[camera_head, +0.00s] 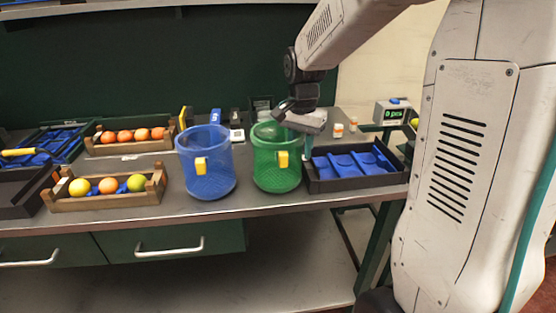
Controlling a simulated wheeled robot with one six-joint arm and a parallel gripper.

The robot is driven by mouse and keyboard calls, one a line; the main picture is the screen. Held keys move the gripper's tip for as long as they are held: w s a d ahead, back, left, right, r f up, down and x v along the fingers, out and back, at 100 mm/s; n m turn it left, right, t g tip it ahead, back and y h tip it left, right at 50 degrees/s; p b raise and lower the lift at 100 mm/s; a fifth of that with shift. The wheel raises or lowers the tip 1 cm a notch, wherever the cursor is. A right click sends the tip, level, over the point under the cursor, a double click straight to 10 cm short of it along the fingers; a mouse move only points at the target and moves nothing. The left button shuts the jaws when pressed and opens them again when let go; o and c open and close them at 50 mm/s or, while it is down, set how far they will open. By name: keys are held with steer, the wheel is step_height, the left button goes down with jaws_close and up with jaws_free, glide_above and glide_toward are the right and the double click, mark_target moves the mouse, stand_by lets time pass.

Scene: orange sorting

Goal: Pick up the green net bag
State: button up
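The green net bag (277,168) stands upright on the workbench, right of the middle, with a yellow tag on its front. My gripper (291,121) is over the upper right part of the bag's rim and hides part of it. The fingers are small and dark against the bag, so I cannot tell whether they are open or shut, or whether they touch the bag.
A blue net bag (206,172) stands just left of the green one. A black tray with blue inserts (352,183) is close on its right. Wooden crates of fruit (107,204) stand at left. The bench's front edge (250,210) runs close before the bags.

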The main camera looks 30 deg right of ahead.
steer(key=shift+f, duration=0.35)
jaws_close()
steer(key=shift+r, duration=0.15)
